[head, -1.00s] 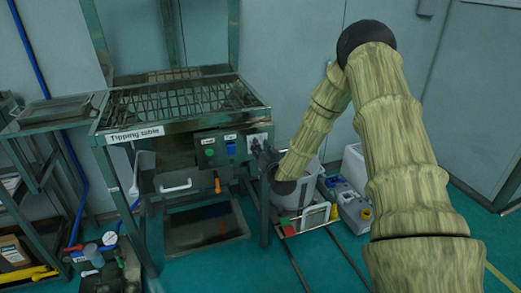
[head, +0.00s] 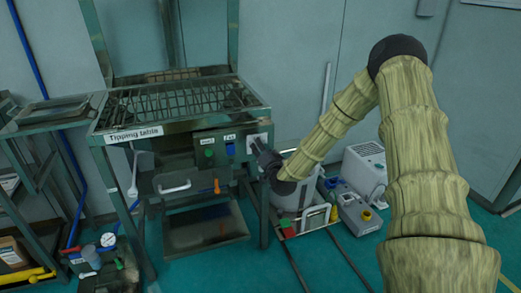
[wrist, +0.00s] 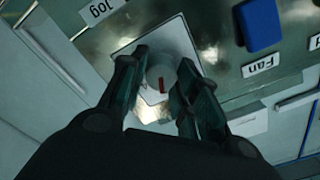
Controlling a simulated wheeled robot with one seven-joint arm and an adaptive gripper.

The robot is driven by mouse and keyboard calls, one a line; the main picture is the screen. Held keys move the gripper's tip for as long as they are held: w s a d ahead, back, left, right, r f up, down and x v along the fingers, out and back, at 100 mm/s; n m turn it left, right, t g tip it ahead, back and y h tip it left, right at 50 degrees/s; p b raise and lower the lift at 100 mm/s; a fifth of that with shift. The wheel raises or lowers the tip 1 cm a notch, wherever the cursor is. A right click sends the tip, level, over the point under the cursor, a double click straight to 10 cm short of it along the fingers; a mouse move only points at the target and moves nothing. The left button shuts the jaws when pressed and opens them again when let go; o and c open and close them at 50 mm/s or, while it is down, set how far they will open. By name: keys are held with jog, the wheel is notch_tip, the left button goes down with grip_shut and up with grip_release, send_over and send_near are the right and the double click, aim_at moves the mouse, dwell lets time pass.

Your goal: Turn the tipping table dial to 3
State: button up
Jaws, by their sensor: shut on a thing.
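The tipping table (head: 135,134) is a metal frame with a wire grid on top and a name label on its front edge. Its dial (wrist: 158,74) is a pale round knob with a red mark, set on a white plate (wrist: 175,37). My gripper (wrist: 161,67) has a finger on each side of the dial and is shut on it. In the head view my gripper (head: 260,148) is at the right end of the front panel and hides most of the dial. Numbers around the dial cannot be read.
A blue switch (wrist: 262,24) labelled Fan and a green button (head: 209,153) sit left of the dial in the head view. An orange handle (head: 217,187) hangs below.

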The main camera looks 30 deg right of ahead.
jog(key=o, duration=1)
jog(key=shift+d, duration=0.1)
jog(key=v, duration=1.2)
